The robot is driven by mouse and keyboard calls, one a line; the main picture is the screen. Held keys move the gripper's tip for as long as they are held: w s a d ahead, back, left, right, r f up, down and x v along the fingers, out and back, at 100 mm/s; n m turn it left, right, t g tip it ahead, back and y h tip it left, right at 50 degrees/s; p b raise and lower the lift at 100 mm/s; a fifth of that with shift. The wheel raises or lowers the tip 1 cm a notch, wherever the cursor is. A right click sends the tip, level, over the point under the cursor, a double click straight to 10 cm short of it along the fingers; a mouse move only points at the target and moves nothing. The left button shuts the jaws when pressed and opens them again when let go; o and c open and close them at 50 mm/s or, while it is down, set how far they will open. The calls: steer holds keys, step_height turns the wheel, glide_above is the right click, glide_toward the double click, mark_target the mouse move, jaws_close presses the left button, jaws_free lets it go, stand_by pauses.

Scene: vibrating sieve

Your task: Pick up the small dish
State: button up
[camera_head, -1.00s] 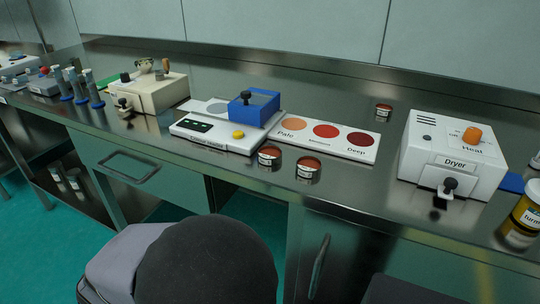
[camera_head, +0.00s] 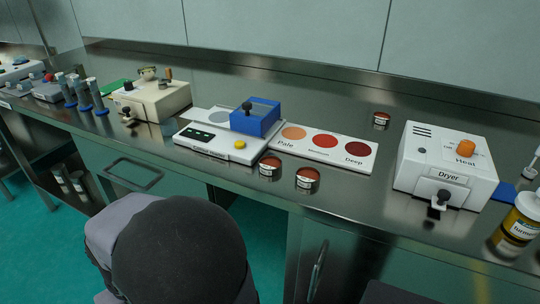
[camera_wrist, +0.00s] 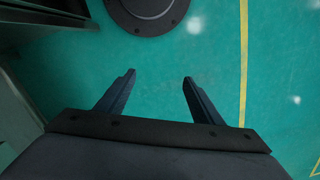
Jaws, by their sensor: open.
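Three small round dishes with red-brown contents and pale labels stand on the steel bench in the head view. One dish (camera_head: 269,166) and a second dish (camera_head: 307,179) are in front of the colour card, and a third dish (camera_head: 381,121) is behind it at the right. I cannot tell which one the task names. My gripper (camera_wrist: 159,78) is open and empty in the wrist view, pointing at the green floor, with no dish between or near its fingers. It does not show in the head view, where only my dark arm link is visible.
A white scale with a blue box (camera_head: 256,116) stands left of the colour card (camera_head: 326,147). A cream machine (camera_head: 156,99) and blue-based tubes are at the left. Bare steel lies before the dryer.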

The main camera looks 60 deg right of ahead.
steer(key=w+d+r+m+y+p, duration=0.3)
steer(key=d+r+m+p, duration=0.8)
steer(key=r, duration=0.5)
step_height(320, 180, up, 14)
steer(key=m+t+y+p, duration=0.3)
steer(key=m+t+p, duration=0.5)
steer(key=m+p, duration=0.5)
glide_above(279, 160)
steer(key=w+a, duration=0.2)
steer(key=w, duration=0.1)
steer(key=shift+s+a+f+m+b, duration=0.1)
steer(key=shift+s+f+m+b, duration=0.1)
steer(key=shift+m+b, duration=0.2)
steer(key=s+d+f+t+p, duration=0.1)
steer(key=s, duration=0.2)
steer(key=s+d+m+t+h+p, duration=0.1)
steer(key=s+t, duration=0.1)
steer(key=s, duration=0.1)
steer(key=s+d+f+m+t, duration=0.1)
steer(key=s+t, duration=0.1)
steer(key=s, duration=0.1)
steer(key=shift+s+d+f+h+p, duration=0.1)
steer(key=shift+d+f+h+p, duration=0.2)
steer(key=shift+p, duration=0.1)
steer(key=shift+p+x, duration=1.85)
steer(key=shift+x, duration=1.55)
steer(key=shift+w+a+f, duration=0.1)
steer(key=shift+w+a, duration=0.05)
steer(key=shift+w, duration=0.1)
steer(key=c, duration=1.1)
